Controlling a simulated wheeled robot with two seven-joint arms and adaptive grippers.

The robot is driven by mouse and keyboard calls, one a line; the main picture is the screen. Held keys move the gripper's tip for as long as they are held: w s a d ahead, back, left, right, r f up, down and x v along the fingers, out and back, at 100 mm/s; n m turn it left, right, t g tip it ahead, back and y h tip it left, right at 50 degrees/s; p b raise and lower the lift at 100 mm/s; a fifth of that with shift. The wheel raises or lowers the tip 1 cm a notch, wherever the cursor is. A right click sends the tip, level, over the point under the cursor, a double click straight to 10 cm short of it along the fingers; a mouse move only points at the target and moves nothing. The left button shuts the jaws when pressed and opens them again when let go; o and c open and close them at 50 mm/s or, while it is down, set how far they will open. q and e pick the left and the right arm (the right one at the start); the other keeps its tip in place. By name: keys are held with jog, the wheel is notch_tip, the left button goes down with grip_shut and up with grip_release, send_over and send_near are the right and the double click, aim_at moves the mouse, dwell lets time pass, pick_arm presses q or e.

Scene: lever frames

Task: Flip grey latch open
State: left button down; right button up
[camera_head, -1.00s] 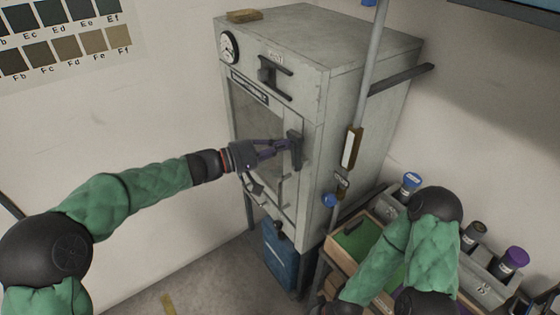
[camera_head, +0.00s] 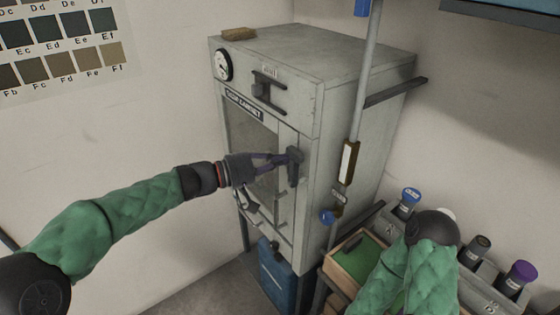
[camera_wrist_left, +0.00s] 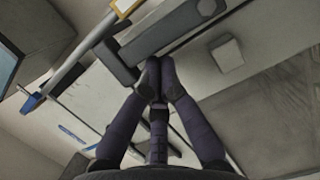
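The grey latch (camera_head: 295,167) is a dark upright handle on the right side of the front of a pale grey cabinet (camera_head: 345,120). My left gripper (camera_head: 284,160) reaches in from the left, with its fingertips against or just beside the latch. In the left wrist view, the fingertips of my gripper (camera_wrist_left: 159,70) are close together, with nothing visible between them. A dark bar, which looks like the latch (camera_wrist_left: 116,63), lies just left of the tips. I cannot tell whether they touch. My right gripper is out of view.
A grey pole (camera_head: 364,95) stands in front of the cabinet's right side. A wooden tray (camera_head: 345,270) and a rack with blue-capped (camera_head: 408,202) and purple-capped (camera_head: 518,277) bottles sit at the lower right. A blue bin (camera_head: 277,275) is under the cabinet.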

pick_arm(q)
jog(key=shift+a, duration=0.1)
jog(key=v, duration=1.1)
jog(key=shift+s+a, duration=0.2)
jog(key=shift+a, duration=0.15)
